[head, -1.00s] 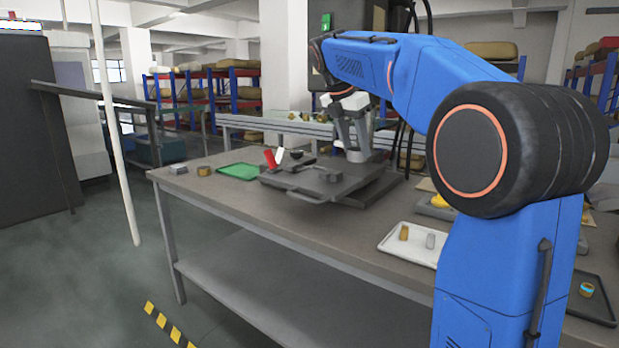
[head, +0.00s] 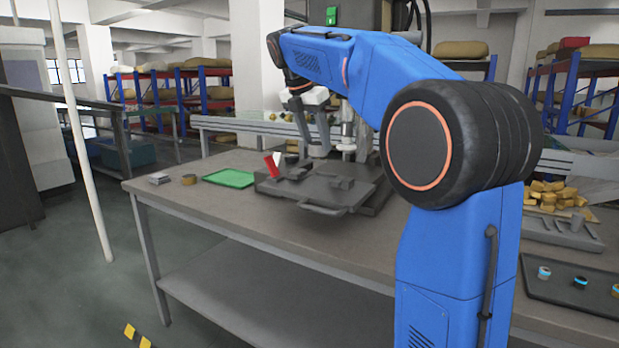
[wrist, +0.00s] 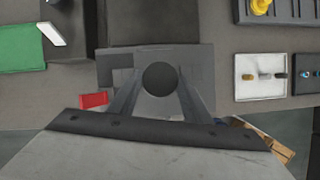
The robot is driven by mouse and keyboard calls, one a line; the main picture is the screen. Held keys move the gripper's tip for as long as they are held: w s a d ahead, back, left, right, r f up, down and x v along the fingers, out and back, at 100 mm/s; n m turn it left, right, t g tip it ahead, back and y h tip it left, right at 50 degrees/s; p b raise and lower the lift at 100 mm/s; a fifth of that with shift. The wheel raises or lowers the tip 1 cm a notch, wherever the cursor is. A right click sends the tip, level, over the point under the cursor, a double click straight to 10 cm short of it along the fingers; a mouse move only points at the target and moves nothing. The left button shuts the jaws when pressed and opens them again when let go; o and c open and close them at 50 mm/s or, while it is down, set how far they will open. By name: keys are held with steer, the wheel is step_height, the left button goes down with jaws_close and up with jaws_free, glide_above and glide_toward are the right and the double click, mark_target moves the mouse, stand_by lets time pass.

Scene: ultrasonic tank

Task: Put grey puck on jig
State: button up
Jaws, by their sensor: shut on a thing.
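My gripper (head: 318,153) hangs over the back part of a dark grey plate with a front handle (head: 322,209) on the workbench. In the wrist view, the two fingers of my gripper (wrist: 160,90) close on a dark round puck (wrist: 160,78), the grey puck, seen from above. Below it lies a grey stepped block (wrist: 203,72), perhaps the jig; I cannot tell whether the puck touches it.
A red piece (head: 272,166) stands at the plate's left, also in the wrist view (wrist: 94,99). A green tray (head: 230,178) lies further left. A white tray (wrist: 262,92) with small cylinders and a dark tray (head: 570,308) are to the right.

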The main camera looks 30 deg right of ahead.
steer(key=shift+f, duration=4.3)
steer(key=shift+f, duration=0.1)
steer(key=o, duration=1.3)
steer(key=shift+o, duration=0.2)
steer(key=v, duration=1.2)
